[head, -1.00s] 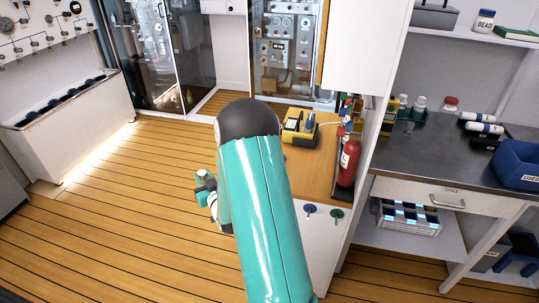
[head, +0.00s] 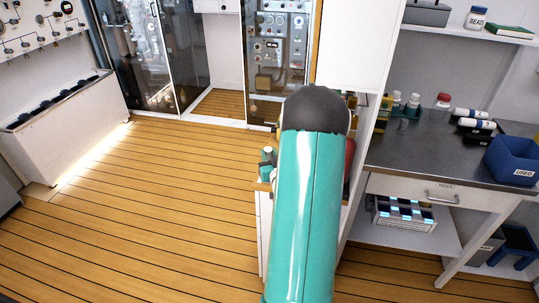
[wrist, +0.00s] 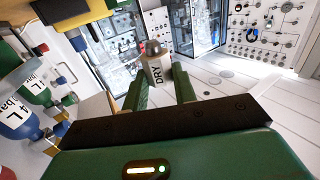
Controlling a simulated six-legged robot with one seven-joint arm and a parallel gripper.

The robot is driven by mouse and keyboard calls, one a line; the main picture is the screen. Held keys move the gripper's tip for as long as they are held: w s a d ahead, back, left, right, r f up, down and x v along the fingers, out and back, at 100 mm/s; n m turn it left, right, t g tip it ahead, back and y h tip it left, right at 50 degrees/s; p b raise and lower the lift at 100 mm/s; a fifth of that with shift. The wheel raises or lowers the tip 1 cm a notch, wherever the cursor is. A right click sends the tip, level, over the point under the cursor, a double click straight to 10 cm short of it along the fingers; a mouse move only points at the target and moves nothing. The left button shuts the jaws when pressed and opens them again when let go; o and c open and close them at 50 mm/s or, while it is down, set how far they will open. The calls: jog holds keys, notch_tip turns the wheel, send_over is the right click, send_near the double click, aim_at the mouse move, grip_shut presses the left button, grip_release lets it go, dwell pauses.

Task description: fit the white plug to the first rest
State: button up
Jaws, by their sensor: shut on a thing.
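In the wrist view my gripper (wrist: 163,88) has its two green fingers shut on the white plug (wrist: 157,72), a pale body marked DRY with a grey rounded top. The plug sticks out beyond the fingertips, clear of other things as far as I can see. In the head view my arm hides the plug and the fingers; only part of my wrist shows left of the arm. I cannot pick out the first rest in either current view. A yellow block (wrist: 68,10) is partly cut off at the wrist view's top left.
Bottles with blue and green parts (wrist: 35,88) are close on the wrist view's left. A red cylinder (head: 349,165) shows behind my arm. A dark worktop (head: 440,160) with a blue bin (head: 512,162) stands right. The plank floor (head: 130,210) at left is clear.

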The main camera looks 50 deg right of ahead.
jog(key=shift+s+a, duration=0.1)
jog(key=shift+a, duration=0.05)
jog(key=shift+f, duration=2.9)
jog(key=shift+f, duration=1.4)
jog(key=o, duration=1)
jog(key=shift+o, duration=0.2)
jog(key=v, duration=1.3)
jog(key=shift+s+a, duration=0.15)
jog(key=shift+s, duration=0.2)
